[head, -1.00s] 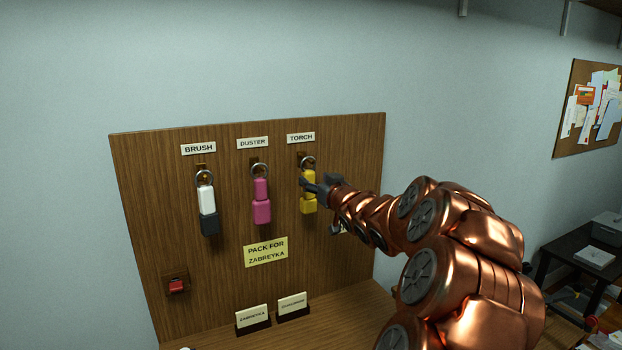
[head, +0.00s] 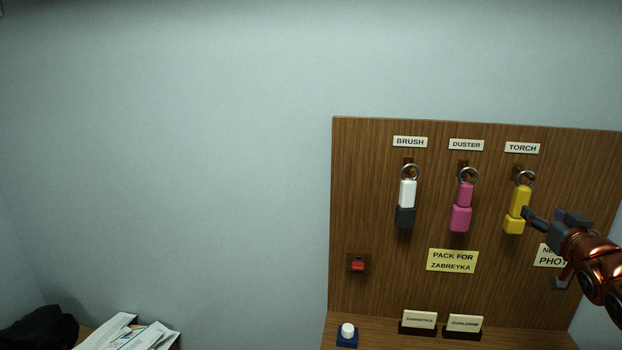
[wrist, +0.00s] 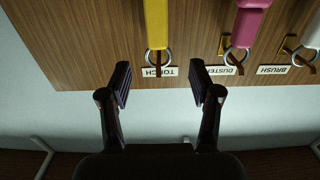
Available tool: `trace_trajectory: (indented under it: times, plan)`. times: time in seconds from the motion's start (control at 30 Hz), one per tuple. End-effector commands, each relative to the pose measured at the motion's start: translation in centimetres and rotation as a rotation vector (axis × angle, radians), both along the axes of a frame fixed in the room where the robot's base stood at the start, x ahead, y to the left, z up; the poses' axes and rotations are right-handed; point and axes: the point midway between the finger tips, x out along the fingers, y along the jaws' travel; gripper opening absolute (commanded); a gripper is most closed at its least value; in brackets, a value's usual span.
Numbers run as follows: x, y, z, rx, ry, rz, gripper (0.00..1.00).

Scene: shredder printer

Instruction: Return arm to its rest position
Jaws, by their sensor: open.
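My gripper (head: 543,248) is open and empty at the right of the head view. One fingertip appears close to the right edge of the yellow torch (head: 520,200), but I cannot tell whether they touch. The torch hangs by a ring from its hook under the TORCH label. The wrist view shows the two fingers apart (wrist: 160,78), with nothing between them, and the torch (wrist: 156,22) beyond them. The rest of my arm is mostly outside the head view's right edge.
The wooden board (head: 375,200) also holds a pink duster (head: 461,210) and a white-and-grey brush (head: 407,200). A red switch (head: 358,265) is at lower left. A white button on a blue base (head: 347,335) and two name cards stand below. The left wall area is clear.

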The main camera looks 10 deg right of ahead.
Motion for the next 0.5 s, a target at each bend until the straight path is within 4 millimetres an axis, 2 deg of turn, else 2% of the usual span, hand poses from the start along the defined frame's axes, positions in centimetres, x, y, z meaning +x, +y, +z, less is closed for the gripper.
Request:
trace_trajectory:
  times: [0.13,0.27,0.37,0.5]
  plan:
    - [1.5,3.0,-2.1,0.028,0.114,0.000,0.63]
    - [2.2,7.0,-5.4,0.067,0.285,-0.006,0.63]
    - [1.8,10.4,-8.0,0.094,0.424,-0.008,0.63]
    - [-0.2,15.4,-11.6,0.129,0.620,0.001,0.63]
